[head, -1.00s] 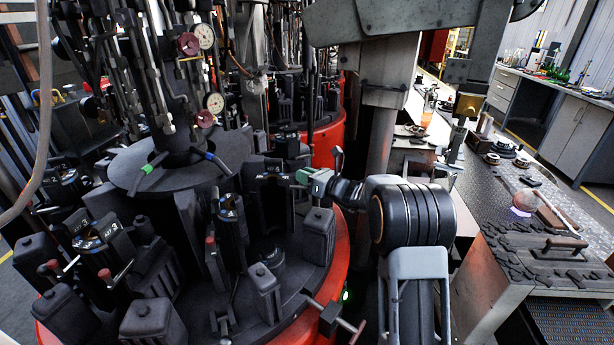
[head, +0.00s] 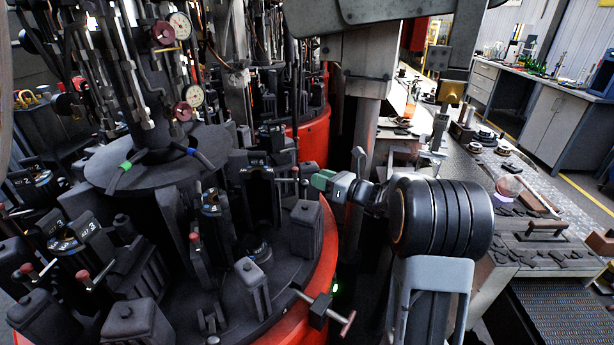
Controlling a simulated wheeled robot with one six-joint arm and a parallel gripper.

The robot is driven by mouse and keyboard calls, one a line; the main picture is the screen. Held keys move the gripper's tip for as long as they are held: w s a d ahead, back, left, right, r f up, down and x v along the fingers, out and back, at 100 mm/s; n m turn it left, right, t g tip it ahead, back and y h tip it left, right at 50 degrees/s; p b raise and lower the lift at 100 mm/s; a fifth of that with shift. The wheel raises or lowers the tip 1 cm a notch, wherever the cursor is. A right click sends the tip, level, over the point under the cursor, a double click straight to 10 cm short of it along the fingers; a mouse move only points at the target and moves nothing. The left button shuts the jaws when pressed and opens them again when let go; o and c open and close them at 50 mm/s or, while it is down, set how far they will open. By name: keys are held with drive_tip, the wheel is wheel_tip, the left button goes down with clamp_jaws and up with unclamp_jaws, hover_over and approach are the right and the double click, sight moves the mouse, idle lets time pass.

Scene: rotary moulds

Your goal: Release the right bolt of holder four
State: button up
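Several dark mould holders stand on a round black table with a red rim (head: 318,262). One holder with the number 3 (head: 75,238) is at the left. Another holder (head: 211,212) with blue marks stands nearer the middle, and a further one (head: 258,180) stands behind it to the right; I cannot read their numbers, so I cannot tell which is four. A red-ended bolt (head: 195,237) shows beside the middle holder. A small bolt (head: 295,171) shows right of the rear holder. My gripper (head: 321,180), with a green part, is right of that bolt and seems apart from it; its fingers are too small to read.
A T-handle (head: 326,309) sticks out at the table's front right. Dark blocks (head: 306,228) stand near the rim. A grey post (head: 366,140) rises behind my arm. A workbench (head: 540,250) with tools is at the right. Hoses and gauges (head: 180,25) hang above the table.

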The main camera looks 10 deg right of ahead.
drive_tip(key=shift+v, duration=1.65)
drive_tip(key=s+f+n+g, duration=0.1)
drive_tip(key=f+n, duration=0.1)
drive_tip(key=s+a+f+n+g, duration=0.1)
drive_tip(key=s+f+n+g, duration=0.1)
drive_tip(key=s+a+f+n+g+h, duration=0.1)
drive_tip(key=f+n+g, duration=0.1)
drive_tip(key=f+n, duration=0.1)
drive_tip(key=shift+s+a, duration=0.2)
drive_tip(key=shift+s, duration=0.15)
drive_tip(key=s+a+f+n+g+h, duration=0.1)
drive_tip(key=s+a+n+g+h, duration=0.15)
drive_tip(key=s+n, duration=0.25)
drive_tip(key=s+a+f+n+g+h, duration=0.1)
drive_tip(key=s+f+n+g, duration=0.15)
drive_tip(key=s+n, duration=0.25)
drive_tip(key=s+r+n+h+p, duration=0.1)
drive_tip(key=s+r+n+h, duration=0.5)
drive_tip(key=s+n, duration=0.5)
drive_tip(key=shift+a+r+n+h, duration=0.35)
drive_tip(key=shift+n+h, duration=0.4)
drive_tip(key=shift+n, duration=0.25)
